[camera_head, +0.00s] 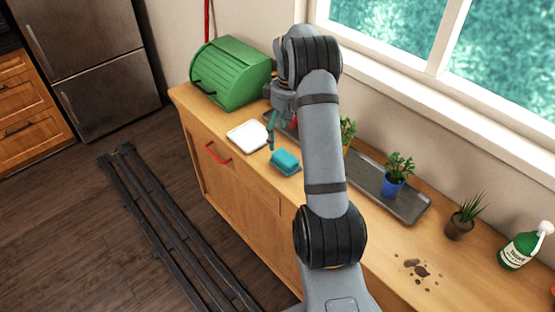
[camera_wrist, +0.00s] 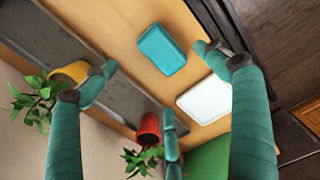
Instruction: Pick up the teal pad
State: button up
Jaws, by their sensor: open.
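The teal pad (camera_head: 285,159) is a small rounded block lying on the wooden counter near its front edge. It also shows in the wrist view (camera_wrist: 162,50), in the upper middle, with nothing covering it. My gripper (camera_head: 272,126) is above the counter, behind and slightly left of the pad in the head view. In the wrist view its teal fingers (camera_wrist: 158,78) are spread apart and empty, and the pad appears beyond the fingertips, not touched by them.
A white dish (camera_head: 247,136) lies left of the pad, with a green bread box (camera_head: 232,75) farther left. A grey tray (camera_head: 405,205) runs behind, bearing potted plants, including a blue pot (camera_head: 392,187). Loose soil (camera_head: 418,269) and a spray bottle (camera_head: 525,246) are at right.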

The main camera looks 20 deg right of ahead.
aim_at(288, 155)
jog(key=f, duration=0.3)
jog(key=shift+s+f, duration=0.25)
jog(key=shift+f, duration=0.1)
jog(key=shift+w+d+f+p, duration=0.1)
jog(key=shift+f+p, duration=0.5)
jog(key=shift+f, duration=0.95)
jog(key=shift+d+f+p, duration=0.1)
jog(key=shift+f+p, duration=0.45)
jog(key=shift+f, duration=0.95)
jog(key=shift+a, duration=0.1)
jog(key=shift+c, duration=0.9)
jog(key=c, duration=1)
